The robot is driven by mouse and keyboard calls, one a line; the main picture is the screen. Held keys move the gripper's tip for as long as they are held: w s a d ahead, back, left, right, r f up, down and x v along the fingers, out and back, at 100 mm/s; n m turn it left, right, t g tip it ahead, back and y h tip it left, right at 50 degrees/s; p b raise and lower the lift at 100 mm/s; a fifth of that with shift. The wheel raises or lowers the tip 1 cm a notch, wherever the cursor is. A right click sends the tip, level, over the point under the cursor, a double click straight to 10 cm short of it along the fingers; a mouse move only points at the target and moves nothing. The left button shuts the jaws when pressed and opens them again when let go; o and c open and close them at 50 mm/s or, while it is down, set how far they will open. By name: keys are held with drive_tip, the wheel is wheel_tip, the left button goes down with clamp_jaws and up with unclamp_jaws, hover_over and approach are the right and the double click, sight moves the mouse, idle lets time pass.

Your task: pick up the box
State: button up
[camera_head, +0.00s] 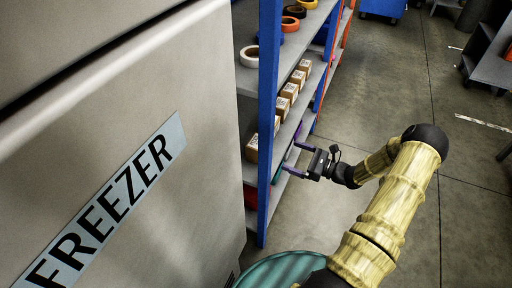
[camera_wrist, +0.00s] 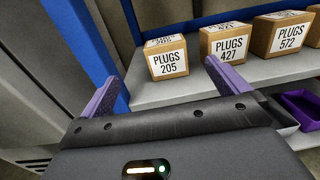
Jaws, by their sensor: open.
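Several brown cardboard boxes with white labels stand in a row on a grey shelf. In the wrist view the nearest is a box labelled "PLUGS 205" (camera_wrist: 167,58), with a "PLUGS 427" box (camera_wrist: 226,43) and a "PLUGS 572" box (camera_wrist: 283,35) to its right. The head view shows boxes on the shelf too, the nearest one (camera_head: 252,148) partly behind the blue post. My gripper (camera_wrist: 165,82) has its purple fingers apart, with nothing between them. The PLUGS 205 box appears ahead of the gap between the fingers, apart from them. In the head view my gripper (camera_head: 290,158) reaches toward the shelf.
A blue shelf post (camera_head: 268,110) stands left of my gripper. A grey freezer (camera_head: 130,120) fills the left. Tape rolls (camera_head: 250,56) lie on a higher shelf. A purple bin (camera_wrist: 303,106) sits lower right. The floor (camera_head: 400,80) to the right is largely open.

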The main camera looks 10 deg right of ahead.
approach(253, 139)
drive_tip(key=x, duration=0.4)
drive_tip(key=shift+s+a+f+b, duration=0.1)
drive_tip(key=shift+s+a+b, duration=0.05)
drive_tip(key=shift+a+b, duration=0.35)
drive_tip(key=shift+a, duration=0.1)
drive_tip(key=w+a, duration=0.1)
drive_tip(key=w+a+f, duration=0.1)
drive_tip(key=w+a, duration=0.1)
drive_tip(key=shift+w+b, duration=0.25)
drive_tip(key=shift+b, duration=0.05)
drive_tip(key=shift+w+a+r, duration=0.1)
drive_tip(key=shift+a, duration=0.3)
drive_tip(key=shift+d, duration=0.15)
drive_tip(key=c, duration=1.1)
